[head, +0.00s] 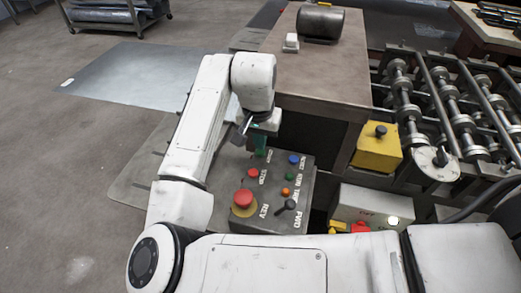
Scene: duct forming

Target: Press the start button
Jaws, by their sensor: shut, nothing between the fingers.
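A grey sloped control panel (270,218) stands below my arm in the head view. A green button (261,152) at its far edge has a white label beside it, too small to read surely; it seems to be the start button. My gripper (260,143) is shut and empty, pointing down right at this button. My wrist partly hides the spot, and I cannot tell whether the fingertips touch the button. A red button (253,173) labelled STOP is nearer me.
The panel also has a red mushroom button (243,197) on yellow, a blue button (294,159), an orange light (285,191) and a black lever (290,205). A brown table (330,70) stands behind, with a roller machine (440,110) at right.

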